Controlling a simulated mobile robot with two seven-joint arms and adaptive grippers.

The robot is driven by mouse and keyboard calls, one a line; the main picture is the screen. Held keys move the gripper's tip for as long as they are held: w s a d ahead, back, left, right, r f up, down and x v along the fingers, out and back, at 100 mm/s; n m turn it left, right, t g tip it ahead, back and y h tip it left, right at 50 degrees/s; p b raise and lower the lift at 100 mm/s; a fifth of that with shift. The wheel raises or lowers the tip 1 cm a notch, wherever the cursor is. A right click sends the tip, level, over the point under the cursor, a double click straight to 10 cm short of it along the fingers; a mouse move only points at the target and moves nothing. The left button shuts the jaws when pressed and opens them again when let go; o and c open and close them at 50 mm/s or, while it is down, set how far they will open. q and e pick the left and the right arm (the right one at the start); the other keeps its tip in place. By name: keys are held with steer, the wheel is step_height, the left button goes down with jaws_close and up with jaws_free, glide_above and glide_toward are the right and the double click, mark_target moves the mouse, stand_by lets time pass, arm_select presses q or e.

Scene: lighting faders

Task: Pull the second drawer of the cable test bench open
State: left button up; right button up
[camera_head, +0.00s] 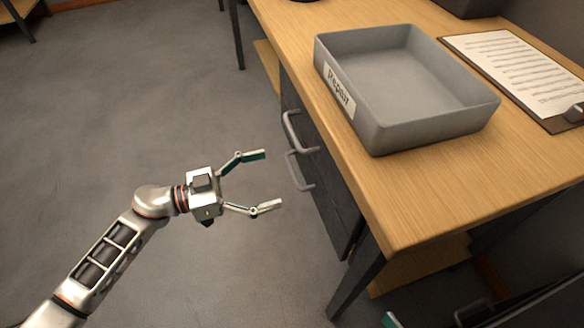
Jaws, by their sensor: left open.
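The cable test bench (408,220) has a wood top and a dark grey drawer unit (335,205) under its left edge. Two grey bar handles show on the drawer fronts, an upper handle (291,128) and a lower handle (293,172). The lower one appears to be the second drawer's; the drawers look closed, seen steeply from above. My left gripper (262,181) is open and empty, its fingers pointing right toward the lower handle, with a gap between. A green tip (390,320) at the bottom edge seems part of my right gripper, mostly cut off.
A grey tray (440,135) labelled "Repair" stands on the bench top near its left edge. A clipboard (520,70) with a printed sheet lies to its right. A bench leg (356,285) stands at the near corner. The grey floor (130,110) left of the bench is clear.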

mark_target(293, 170)
arm_select(q)
steer(key=shift+b+x, duration=0.7)
steer(key=shift+x, duration=2.55)
arm_select(e)
steer(key=shift+s+a+f+m, duration=0.1)
steer(key=shift+s+a+m, duration=0.05)
steer(key=shift+a+m, duration=0.35)
steer(key=shift+s+a+f+m, duration=0.1)
steer(key=shift+s+a+m, duration=0.05)
steer(key=shift+a+m, duration=0.3)
steer(key=shift+d, duration=0.1)
